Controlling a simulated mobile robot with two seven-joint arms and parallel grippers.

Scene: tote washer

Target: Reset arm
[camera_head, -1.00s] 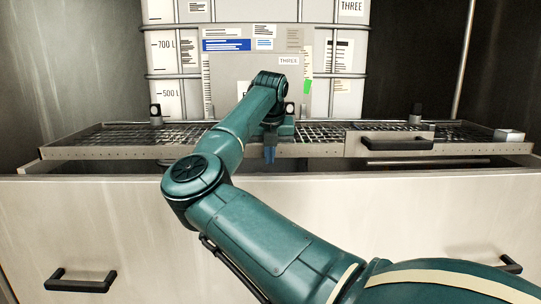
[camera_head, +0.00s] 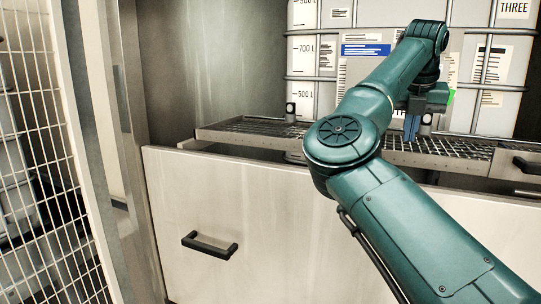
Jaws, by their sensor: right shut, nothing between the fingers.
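My right arm reaches in from the lower right and bends at its elbow. My right gripper (camera_head: 411,127) points down with its blue fingers together and nothing between them. It is in front of the labelled white tank, at about the height of the grated shelf (camera_head: 245,131); whether it touches the shelf I cannot tell. My left gripper is out of view.
The white tank (camera_head: 313,93) in its metal cage stands on the grate. A pale front panel (camera_head: 265,215) with a black handle (camera_head: 209,245) is below. Another black handle (camera_head: 527,166) shows at the right edge. A wire mesh fence (camera_head: 40,150) stands at the left.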

